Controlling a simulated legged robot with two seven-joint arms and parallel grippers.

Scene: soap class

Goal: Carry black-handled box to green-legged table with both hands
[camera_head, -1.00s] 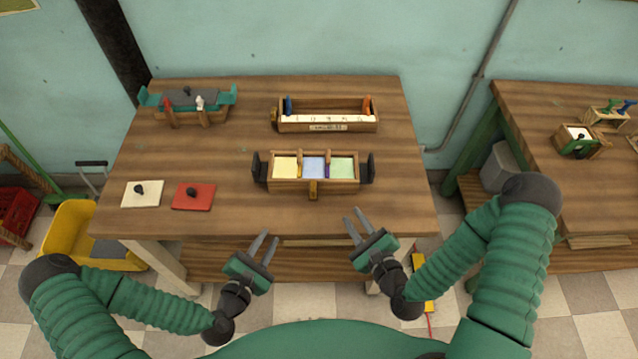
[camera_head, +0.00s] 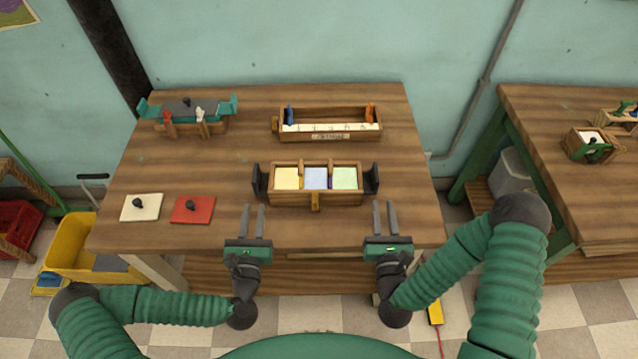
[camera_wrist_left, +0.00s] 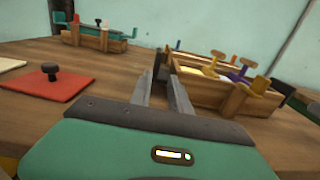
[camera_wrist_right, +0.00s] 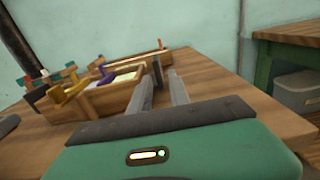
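The black-handled box (camera_head: 315,200) is a wooden box with yellow, blue and green compartments and a black handle at each end. It stands near the front middle of the wooden table (camera_head: 400,220). My left gripper (camera_head: 254,220) is open and empty, in front of the left handle (camera_head: 258,180). My right gripper (camera_head: 384,217) is open and empty, in front of the right handle (camera_head: 373,178). Neither gripper touches the box. The box also shows in the left wrist view (camera_wrist_left: 225,97) and the right wrist view (camera_wrist_right: 105,100). The green-legged table (camera_head: 550,190) stands at the right.
Another wooden box (camera_head: 328,134) stands behind. A teal-handled box (camera_head: 190,127) is at the back left. White (camera_head: 140,208) and red (camera_head: 193,210) plates with black knobs lie front left. Small boxes (camera_head: 592,147) occupy the far right of the green-legged table. A gap separates the tables.

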